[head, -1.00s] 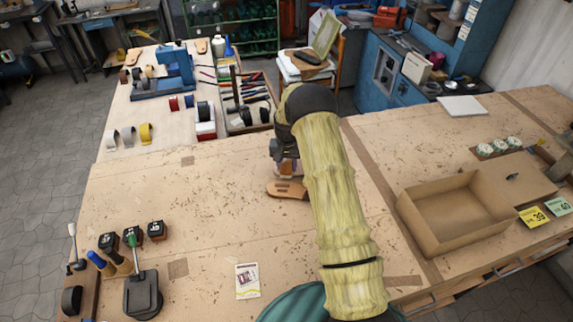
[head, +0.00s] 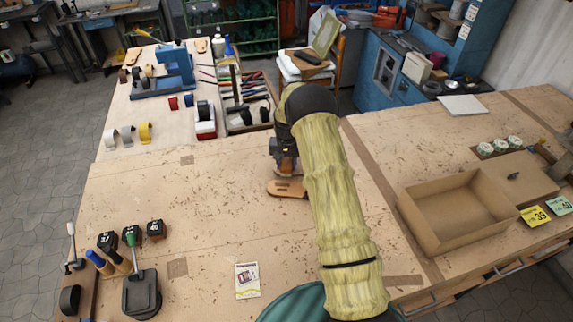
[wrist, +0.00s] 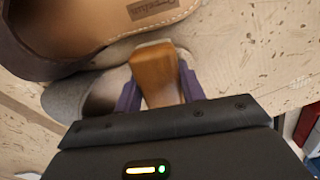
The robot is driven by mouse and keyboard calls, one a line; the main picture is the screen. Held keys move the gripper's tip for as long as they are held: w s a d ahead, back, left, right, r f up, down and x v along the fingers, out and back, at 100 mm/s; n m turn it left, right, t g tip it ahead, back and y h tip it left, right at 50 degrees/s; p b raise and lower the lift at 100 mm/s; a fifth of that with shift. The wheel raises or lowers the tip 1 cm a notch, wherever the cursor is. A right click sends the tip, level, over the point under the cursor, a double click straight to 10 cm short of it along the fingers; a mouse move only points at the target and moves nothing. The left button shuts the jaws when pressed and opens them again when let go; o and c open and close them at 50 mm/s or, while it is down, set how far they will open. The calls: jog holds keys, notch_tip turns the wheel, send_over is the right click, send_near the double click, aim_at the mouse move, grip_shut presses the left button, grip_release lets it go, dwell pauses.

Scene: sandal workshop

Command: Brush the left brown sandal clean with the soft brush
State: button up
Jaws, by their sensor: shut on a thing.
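My gripper (wrist: 158,90) is shut on the wooden body of the soft brush (wrist: 157,72), with a purple finger on each side. A pale edge shows at the brush's far end; its bristles are not clearly visible. A brown sandal (wrist: 110,25) with a tan footbed and a stamped label fills the upper left of the wrist view. A grey felt-like piece of footwear (wrist: 95,92) lies below it, close to the brush; contact is unclear. In the head view, a tan sandal sole (head: 287,189) lies on the bench beside my gripper, partly behind my arm.
An empty cardboard box (head: 455,212) stands right of my arm. A tool tray (head: 247,120) lies beyond. The bench left of the sandal is mostly clear, apart from a small card (head: 247,280).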

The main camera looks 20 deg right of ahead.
jog(key=shift+w+d+b, duration=0.25)
jog(key=shift+w+b, duration=0.1)
jog(key=shift+w, duration=0.7)
jog(key=shift+s+f, duration=0.1)
jog(key=shift+s, duration=0.15)
jog(key=shift+s+a, duration=0.25)
jog(key=shift+s, duration=0.9)
jog(key=shift+w, duration=0.2)
dwell(0.4)
jog(key=shift+w+d+b, duration=0.25)
jog(key=shift+w+b, duration=0.15)
jog(key=shift+w, duration=0.75)
jog(key=shift+s, duration=0.1)
jog(key=shift+s+a, duration=0.25)
jog(key=shift+s, duration=1.05)
